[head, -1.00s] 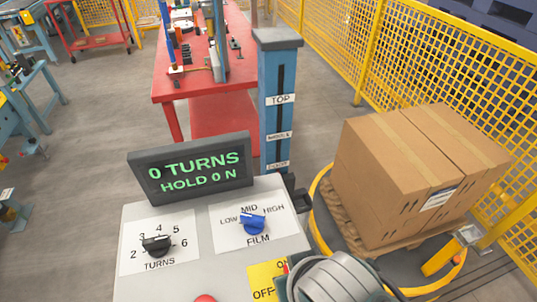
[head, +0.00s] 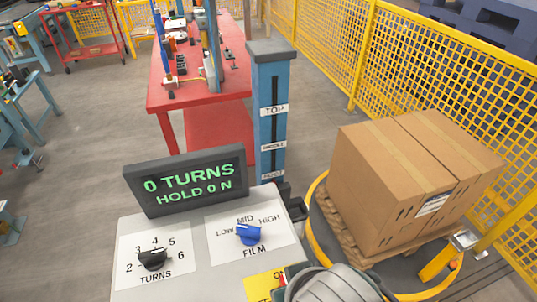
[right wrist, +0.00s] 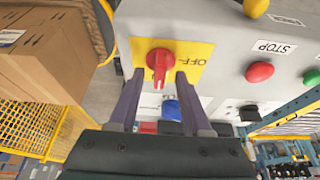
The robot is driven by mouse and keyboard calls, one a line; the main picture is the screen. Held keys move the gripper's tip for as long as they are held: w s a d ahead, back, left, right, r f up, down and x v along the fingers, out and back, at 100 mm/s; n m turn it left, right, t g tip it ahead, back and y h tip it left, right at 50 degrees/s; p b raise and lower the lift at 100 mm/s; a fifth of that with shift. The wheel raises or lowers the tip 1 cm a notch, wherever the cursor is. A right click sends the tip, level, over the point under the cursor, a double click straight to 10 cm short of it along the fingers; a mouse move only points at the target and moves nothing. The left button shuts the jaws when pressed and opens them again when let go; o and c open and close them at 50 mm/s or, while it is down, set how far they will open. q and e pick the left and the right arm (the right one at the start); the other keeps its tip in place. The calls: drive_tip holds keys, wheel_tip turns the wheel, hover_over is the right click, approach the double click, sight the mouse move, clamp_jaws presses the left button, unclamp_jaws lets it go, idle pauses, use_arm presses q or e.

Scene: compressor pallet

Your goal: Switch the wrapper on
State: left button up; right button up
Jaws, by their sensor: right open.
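The wrapper's grey control box (head: 190,236) stands in front of me. Its display (head: 188,180) reads "0 TURNS, HOLD 0 N". A red rotary switch (right wrist: 159,65) sits on a yellow plate (right wrist: 198,50) marked OFF in the right wrist view. In the head view only part of the yellow plate (head: 262,287) shows, and my right arm hides the switch. My right gripper (right wrist: 157,82) is open, its fingers on either side of the switch's handle; I cannot tell whether they touch it. My left gripper is out of view.
The box has a black turns knob (head: 152,259), a blue film knob (head: 249,235) and a red stop button (right wrist: 260,72). A blue column (head: 270,110) stands behind. Cartons (head: 405,180) sit on a pallet on the turntable at right, near yellow fencing (head: 425,70).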

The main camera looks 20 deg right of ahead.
drive_tip(key=p+v, duration=0.2)
drive_tip(key=v, duration=0.7)
drive_tip(key=shift+p, duration=0.35)
drive_tip(key=shift+f, duration=0.1)
